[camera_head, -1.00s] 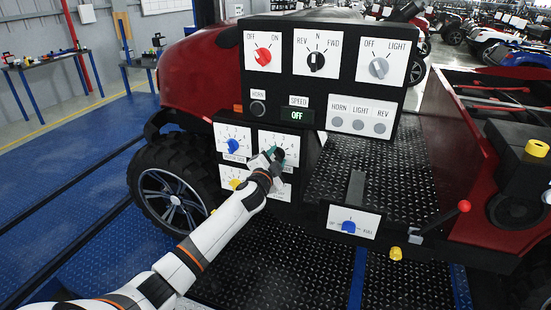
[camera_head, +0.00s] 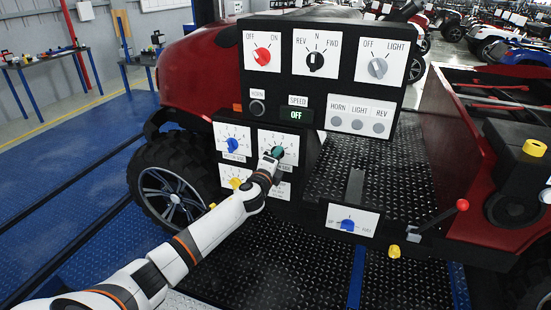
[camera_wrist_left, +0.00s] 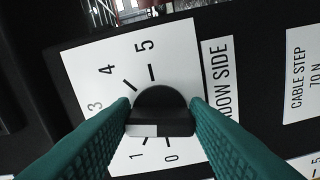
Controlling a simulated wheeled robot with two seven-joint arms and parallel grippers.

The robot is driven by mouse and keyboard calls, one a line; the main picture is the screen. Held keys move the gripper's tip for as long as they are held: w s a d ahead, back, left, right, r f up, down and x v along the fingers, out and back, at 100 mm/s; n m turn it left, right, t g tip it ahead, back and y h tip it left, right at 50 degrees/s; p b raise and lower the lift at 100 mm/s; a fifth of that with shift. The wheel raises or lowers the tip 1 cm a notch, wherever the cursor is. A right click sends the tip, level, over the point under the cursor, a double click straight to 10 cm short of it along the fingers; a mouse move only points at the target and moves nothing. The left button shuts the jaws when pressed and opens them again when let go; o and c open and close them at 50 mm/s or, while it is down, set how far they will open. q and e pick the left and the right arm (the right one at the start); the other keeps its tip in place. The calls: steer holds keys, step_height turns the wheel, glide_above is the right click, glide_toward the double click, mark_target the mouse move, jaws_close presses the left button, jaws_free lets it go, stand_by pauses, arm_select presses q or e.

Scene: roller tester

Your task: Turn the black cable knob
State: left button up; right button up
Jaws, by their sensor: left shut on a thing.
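The black cable knob (camera_wrist_left: 162,103) sits on a white numbered dial plate (camera_wrist_left: 176,50) in the left wrist view. Its 0, 1, 3, 4 and 5 marks show, and the plate looks tilted. My left gripper (camera_wrist_left: 161,110) is shut on the knob, with one green finger on each side. In the head view the left gripper (camera_head: 277,154) is at the upper right dial plate (camera_head: 291,143) of the lower panel and mostly hides the knob. My right gripper is not in view.
A blue knob (camera_head: 233,145) is left of the gripper and a yellow knob (camera_head: 236,183) is below it. The upper panel carries a red knob (camera_head: 262,56), a black selector (camera_head: 316,61) and a grey knob (camera_head: 378,68). A red-tipped lever (camera_head: 462,205) stands at right.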

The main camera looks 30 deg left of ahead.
arm_select(q)
steer(key=shift+f+m, duration=0.1)
steer(key=shift+m, duration=0.5)
steer(key=o, duration=1)
steer(key=b+v, duration=0.1)
steer(key=v, duration=1.1)
steer(key=shift+a, duration=0.1)
